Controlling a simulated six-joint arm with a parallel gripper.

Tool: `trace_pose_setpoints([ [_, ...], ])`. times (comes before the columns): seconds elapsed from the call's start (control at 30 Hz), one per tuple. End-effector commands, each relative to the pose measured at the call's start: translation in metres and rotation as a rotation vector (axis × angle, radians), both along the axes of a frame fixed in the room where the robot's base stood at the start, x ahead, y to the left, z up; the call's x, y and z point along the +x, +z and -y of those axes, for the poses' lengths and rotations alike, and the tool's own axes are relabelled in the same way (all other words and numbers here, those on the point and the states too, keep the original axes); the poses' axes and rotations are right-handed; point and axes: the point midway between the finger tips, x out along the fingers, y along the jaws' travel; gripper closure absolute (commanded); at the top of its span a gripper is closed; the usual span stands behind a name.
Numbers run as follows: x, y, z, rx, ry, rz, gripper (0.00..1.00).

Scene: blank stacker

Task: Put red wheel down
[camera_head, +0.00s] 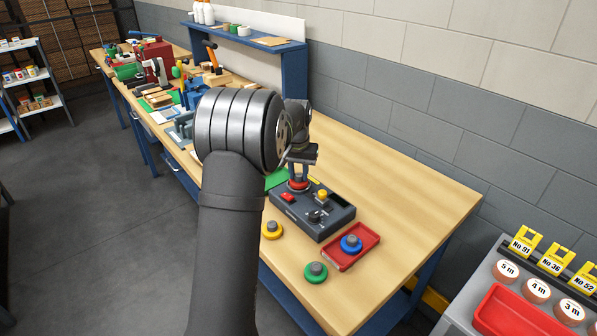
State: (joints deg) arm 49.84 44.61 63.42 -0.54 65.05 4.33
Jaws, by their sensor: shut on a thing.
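The red wheel (299,185) is at the back left of the dark control box (318,228). My gripper (299,177) points down and is shut on the wheel from above. I cannot tell whether the wheel touches the box or hangs just over it. My arm hides part of the area to the left of the wheel.
The box top carries a red switch (288,197), a yellow knob (323,195) and a black knob (314,216). A yellow wheel (272,230) and a green wheel (316,271) lie on the bench (400,190). A blue wheel (351,243) sits in a red tray (340,262).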

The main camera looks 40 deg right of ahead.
Motion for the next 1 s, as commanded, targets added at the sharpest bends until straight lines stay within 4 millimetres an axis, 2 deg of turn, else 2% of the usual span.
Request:
trace_pose_setpoints([
  [0.07, 0.000, -0.003, 0.000, 0.000, 0.000, 0.000, 0.98],
  [0.1, 0.000, -0.003, 0.000, 0.000, 0.000, 0.000, 0.70],
  [0.2, 0.000, -0.003, 0.000, 0.000, 0.000, 0.000, 0.52],
  [0.57, 0.000, 0.003, 0.000, -0.001, 0.000, 0.001, 0.52],
  [0.73, -0.001, 0.029, -0.002, -0.002, 0.000, 0.002, 0.52],
  [1.0, -0.006, 0.088, -0.008, -0.002, 0.000, 0.002, 0.52],
])
